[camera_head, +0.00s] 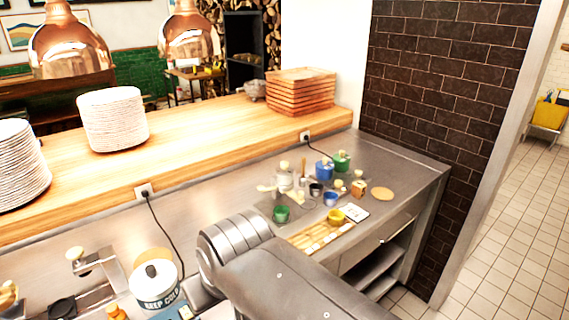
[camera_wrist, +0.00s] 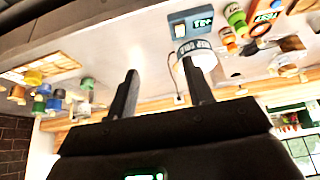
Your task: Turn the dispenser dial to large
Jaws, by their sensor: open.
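I cannot make out a dispenser dial or a size marking in either view. A metal device with a pale knob (camera_head: 92,268) stands at the lower left of the counter in the head view; I cannot tell if it is the dispenser. My gripper (camera_wrist: 160,66) is open in the wrist view, its two dark fingers apart with nothing between them. That view is tipped over, with the counter towards its top. In the head view my arm crosses the lower middle and my gripper's fingers do not show.
A white "KEEP COLD" tub (camera_head: 155,287) stands beside my arm; a blue box with a display (camera_wrist: 193,22) is near it. Small cups and pots, including a green cup (camera_head: 281,214), crowd the right counter. Plate stacks (camera_head: 112,120) and copper lamps (camera_head: 70,48) are behind.

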